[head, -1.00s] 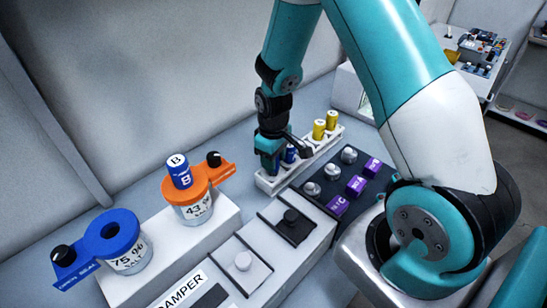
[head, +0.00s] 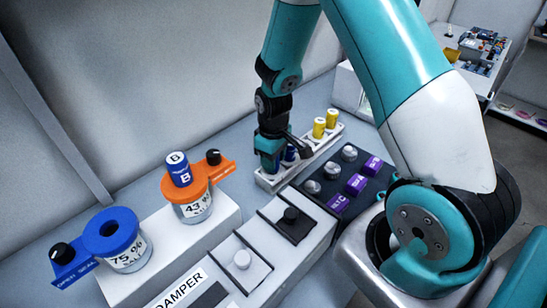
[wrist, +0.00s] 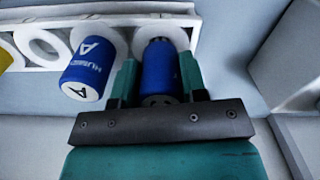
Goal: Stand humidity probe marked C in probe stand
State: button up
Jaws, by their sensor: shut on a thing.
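My gripper (wrist: 158,80) is shut on a blue probe (wrist: 158,66) at the near end of the white probe stand (wrist: 110,8). The held probe's far end is at a white ring of the stand; I cannot tell how deep it sits. Its letter does not show. In the head view my gripper (head: 270,162) hides it. A blue probe marked A (wrist: 88,68) stands in the neighbouring ring, close beside my gripper's finger; it also shows in the head view (head: 290,154). Another ring beyond A is empty.
Two yellow probes (head: 319,128) stand at the stand's far end. A blue probe B (head: 179,168) stands in the orange-lidded jar (head: 194,205). A blue-lidded jar (head: 128,255) is at left. A dark panel with knobs and purple labels (head: 356,184) lies right of the stand.

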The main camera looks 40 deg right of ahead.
jog(key=shift+f, duration=0.5)
dwell(0.4)
jog(key=o, duration=1.3)
jog(key=shift+r, duration=0.15)
jog(key=shift+r+p, duration=3)
jog(key=shift+r, duration=0.95)
